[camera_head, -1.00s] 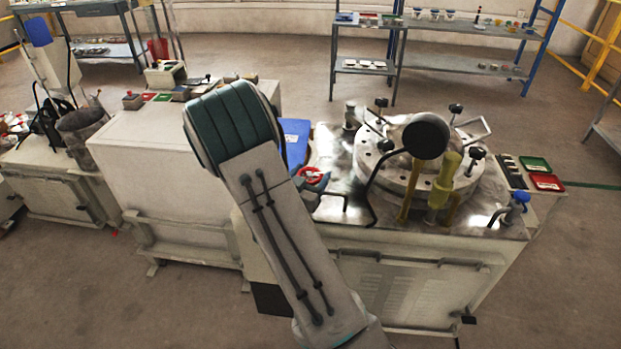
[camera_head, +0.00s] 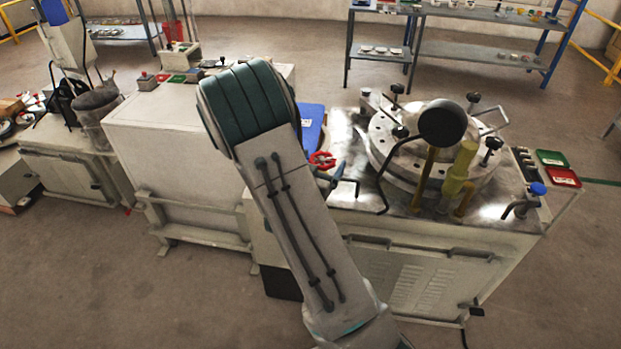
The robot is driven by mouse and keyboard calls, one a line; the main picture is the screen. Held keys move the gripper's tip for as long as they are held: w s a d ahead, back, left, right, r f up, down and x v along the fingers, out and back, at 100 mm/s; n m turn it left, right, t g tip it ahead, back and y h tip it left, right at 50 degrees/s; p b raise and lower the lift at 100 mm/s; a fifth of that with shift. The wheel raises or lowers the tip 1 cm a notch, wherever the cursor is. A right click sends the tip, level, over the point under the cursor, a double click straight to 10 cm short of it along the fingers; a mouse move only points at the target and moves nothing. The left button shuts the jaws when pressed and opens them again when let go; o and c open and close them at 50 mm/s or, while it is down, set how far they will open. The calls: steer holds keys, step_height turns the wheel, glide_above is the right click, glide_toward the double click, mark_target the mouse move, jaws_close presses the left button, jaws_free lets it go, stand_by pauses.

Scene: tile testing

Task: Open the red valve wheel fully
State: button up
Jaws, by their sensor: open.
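The red valve wheel (camera_head: 322,160) is at the left end of the metal-topped machine, just right of my arm's upper bend. It is small in the picture, and I cannot tell how far it is turned. A bluish-grey fitting (camera_head: 337,178) sits just below and right of it, partly behind my arm. My arm rises through the middle foreground and hides part of the area left of and below the wheel. My gripper is not visible in this view.
The machine's metal top (camera_head: 348,130) carries a round bolted lid (camera_head: 378,146), a yellow fitting (camera_head: 458,172) and a blue-capped tap (camera_head: 537,189). A blue panel (camera_head: 312,125) stands behind the wheel. A pale cabinet (camera_head: 165,135) is on the left. Floor is open in front.

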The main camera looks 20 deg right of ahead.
steer(key=p+v, duration=0.3)
steer(key=v, duration=0.9)
steer(key=shift+s+a, duration=0.2)
steer(key=shift+s, duration=0.05)
